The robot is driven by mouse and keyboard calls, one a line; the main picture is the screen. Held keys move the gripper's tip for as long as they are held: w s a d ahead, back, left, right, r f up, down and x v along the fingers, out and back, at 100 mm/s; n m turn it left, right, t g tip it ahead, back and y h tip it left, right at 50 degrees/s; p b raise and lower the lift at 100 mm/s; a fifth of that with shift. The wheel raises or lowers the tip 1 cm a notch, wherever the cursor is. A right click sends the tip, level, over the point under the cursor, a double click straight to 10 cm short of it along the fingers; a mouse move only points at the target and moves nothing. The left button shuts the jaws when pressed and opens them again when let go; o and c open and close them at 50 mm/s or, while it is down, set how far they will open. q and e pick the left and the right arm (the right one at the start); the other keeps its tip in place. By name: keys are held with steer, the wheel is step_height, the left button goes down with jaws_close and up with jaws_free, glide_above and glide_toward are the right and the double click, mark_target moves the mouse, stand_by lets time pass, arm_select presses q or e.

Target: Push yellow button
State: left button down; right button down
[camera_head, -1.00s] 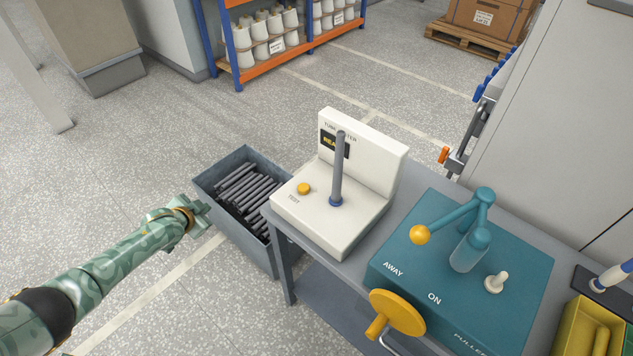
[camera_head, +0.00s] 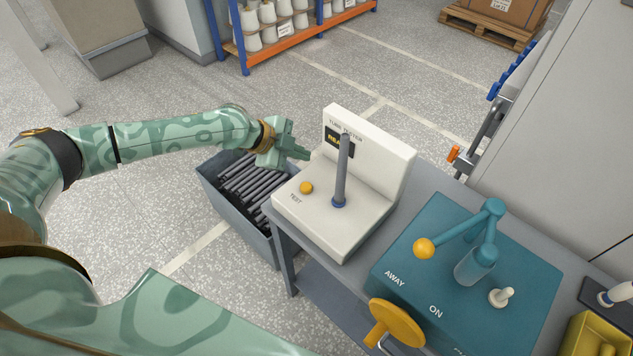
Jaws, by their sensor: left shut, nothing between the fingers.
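The yellow button (camera_head: 306,187) sits on the white tube tester's base (camera_head: 340,236), beside the word TEST. A grey tube (camera_head: 343,168) stands upright on the tester to the right of the button. My left gripper (camera_head: 308,156) is shut and empty. Its fingertips show above the button in the picture, near the tester's left side, apart from the button. My right gripper is not in view.
A grey bin (camera_head: 232,217) of dark tubes stands left of the table (camera_head: 282,221). A teal box (camera_head: 400,274) with a lever, a yellow ball knob (camera_head: 424,248) and a yellow handwheel (camera_head: 396,322) is right of the tester. A yellow tray (camera_head: 580,343) is at the lower right.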

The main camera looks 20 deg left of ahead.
mark_target(302, 187)
arm_select(q)
steer(key=shift+a, duration=0.1)
steer(key=shift+f, duration=0.1)
step_height(302, 187, down, 8)
steer(key=b, duration=0.6)
steer(key=shift+f, duration=0.35)
steer(key=shift+f+b, duration=0.1)
steer(key=shift+b, duration=0.2)
stand_by(1.5)
steer(key=shift+f+b, duration=0.3)
steer(key=shift+f+b, duration=0.5)
steer(key=shift+f, duration=0.05)
stand_by(0.7)
steer(key=shift+r, duration=0.1)
steer(key=shift+r+p, duration=0.6)
steer(key=shift+r, duration=0.3)
